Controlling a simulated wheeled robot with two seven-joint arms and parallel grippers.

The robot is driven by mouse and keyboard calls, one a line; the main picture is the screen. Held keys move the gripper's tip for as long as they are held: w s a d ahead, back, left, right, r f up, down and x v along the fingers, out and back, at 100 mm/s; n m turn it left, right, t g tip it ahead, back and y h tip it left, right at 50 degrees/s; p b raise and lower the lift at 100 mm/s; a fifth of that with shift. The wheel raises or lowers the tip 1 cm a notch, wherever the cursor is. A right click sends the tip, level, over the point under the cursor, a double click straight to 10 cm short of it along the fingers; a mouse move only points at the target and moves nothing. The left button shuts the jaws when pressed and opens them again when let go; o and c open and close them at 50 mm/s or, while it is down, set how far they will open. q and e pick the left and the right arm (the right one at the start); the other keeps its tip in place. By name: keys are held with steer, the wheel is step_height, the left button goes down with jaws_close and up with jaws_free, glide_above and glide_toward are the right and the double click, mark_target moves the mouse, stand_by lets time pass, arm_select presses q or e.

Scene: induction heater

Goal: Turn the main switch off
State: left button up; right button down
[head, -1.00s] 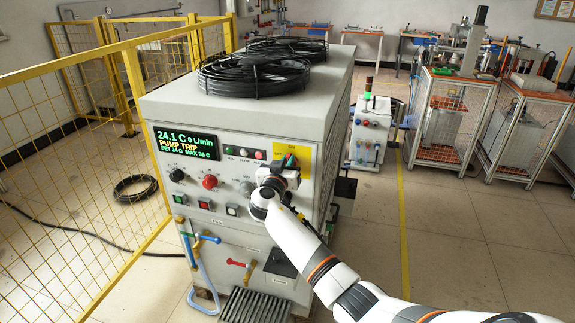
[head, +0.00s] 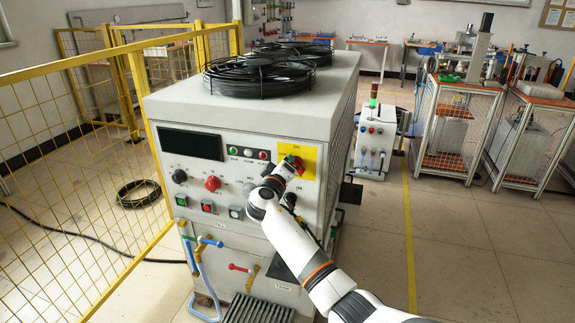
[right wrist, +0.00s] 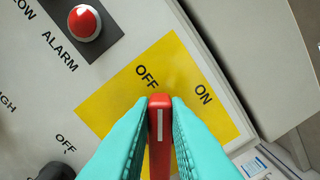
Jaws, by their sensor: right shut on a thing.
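The main switch is a red handle (right wrist: 160,120) with a white line, on a yellow plate (right wrist: 205,85) marked OFF and ON. In the right wrist view the handle's tip points up, closer to the OFF mark than to ON. The red handle (head: 297,161) and the plate (head: 312,155) also show in the head view, partly covered by my gripper. My right gripper (head: 290,168) is shut on the handle, its two teal fingers (right wrist: 159,135) on either side of it. The display (head: 190,144) on the panel is dark. My left gripper is not in view.
The grey cabinet (head: 250,110) carries black fans on top. Close to the plate are small lamps (head: 248,153), a red knob (head: 212,183) and square buttons (head: 208,206). A yellow fence (head: 135,90) stands on the left.

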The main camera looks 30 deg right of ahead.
steer(key=shift+d+f+n, duration=0.1)
steer(key=shift+f+n, duration=0.05)
steer(key=shift+n, duration=0.45)
steer(key=c, duration=1.4)
jaws_free()
steer(key=b+v, duration=0.1)
steer(key=v, duration=1)
steer(key=shift+s+a+b, duration=0.25)
steer(key=shift+a+b, duration=0.05)
steer(key=shift+a, duration=0.05)
